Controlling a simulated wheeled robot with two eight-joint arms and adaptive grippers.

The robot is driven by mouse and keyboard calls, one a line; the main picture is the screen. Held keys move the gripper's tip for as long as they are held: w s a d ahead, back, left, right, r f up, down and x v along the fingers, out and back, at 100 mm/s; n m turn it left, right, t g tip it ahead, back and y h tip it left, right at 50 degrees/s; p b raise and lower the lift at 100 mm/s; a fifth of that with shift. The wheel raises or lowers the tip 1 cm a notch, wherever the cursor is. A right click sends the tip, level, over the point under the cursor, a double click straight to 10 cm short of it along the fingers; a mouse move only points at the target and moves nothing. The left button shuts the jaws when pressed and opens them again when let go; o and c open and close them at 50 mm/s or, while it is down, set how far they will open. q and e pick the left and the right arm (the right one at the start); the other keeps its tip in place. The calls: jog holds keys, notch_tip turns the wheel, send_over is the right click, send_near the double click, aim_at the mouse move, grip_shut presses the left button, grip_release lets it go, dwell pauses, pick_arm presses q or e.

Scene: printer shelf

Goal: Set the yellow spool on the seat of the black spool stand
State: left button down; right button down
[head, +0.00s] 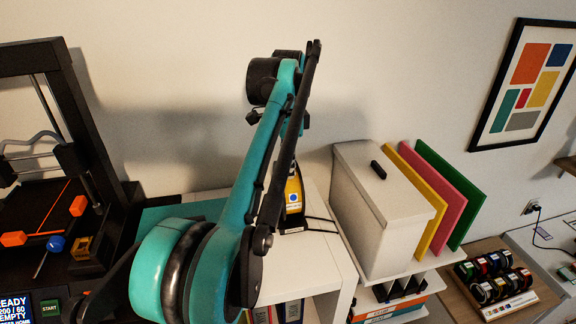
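A yellow piece with a blue dot and dark edges (294,192), which looks like the yellow spool, shows just right of my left arm above the white shelf top. My arm hides its left side, so I cannot tell whether it is held or rests on something. Thin black bars (322,226) at the shelf top below it may be part of the black spool stand; most of that is hidden. My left arm, teal and black, fills the middle of the view. Its fingertips cannot be made out. My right gripper is not in view.
A black printer (65,90) with a lit screen stands at the left. A white box (375,205) and upright yellow, pink and green boards (455,190) stand right of the shelf (335,262). A tray of several small coloured rolls (525,300) lies at the lower right.

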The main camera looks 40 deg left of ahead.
pick_arm(q)
jog(key=c, duration=1.2)
grip_release()
jog(key=shift+f, duration=0.1)
notch_tip(320, 180, up, 12)
jog(key=shift+f, duration=0.15)
